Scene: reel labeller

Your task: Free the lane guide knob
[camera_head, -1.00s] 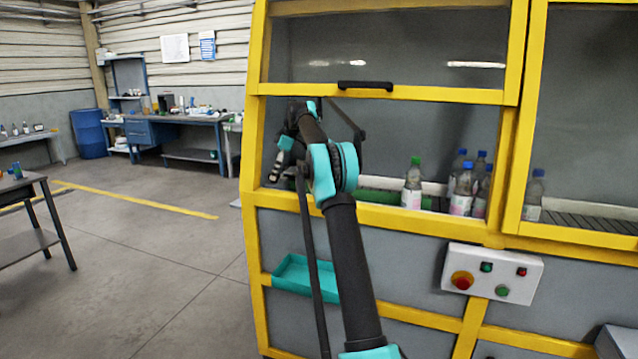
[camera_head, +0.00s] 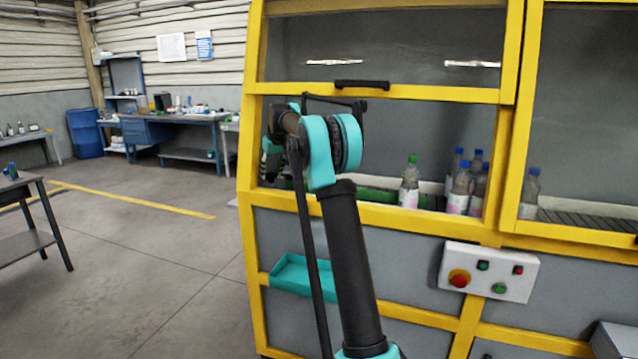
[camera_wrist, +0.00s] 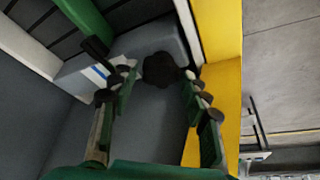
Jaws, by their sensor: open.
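A dark round knob (camera_wrist: 162,70) sits on a grey block between the fingers in the wrist view, a little beyond the fingertips. I take it for the lane guide knob. My gripper (camera_wrist: 158,82) is open, with one finger on each side of it. I cannot tell whether a finger touches it. A green guide rail (camera_wrist: 88,18) runs at the upper left of the wrist view. In the head view my gripper (camera_head: 269,160) is inside the machine's left opening, near the yellow post. The knob cannot be made out there.
The yellow frame (camera_wrist: 227,85) stands close right of the gripper. Several bottles (camera_head: 409,184) stand on the lane right of my arm. The raised guard (camera_head: 362,85) hangs above the opening. A control box (camera_head: 489,272) and a teal tray (camera_head: 300,273) are on the front.

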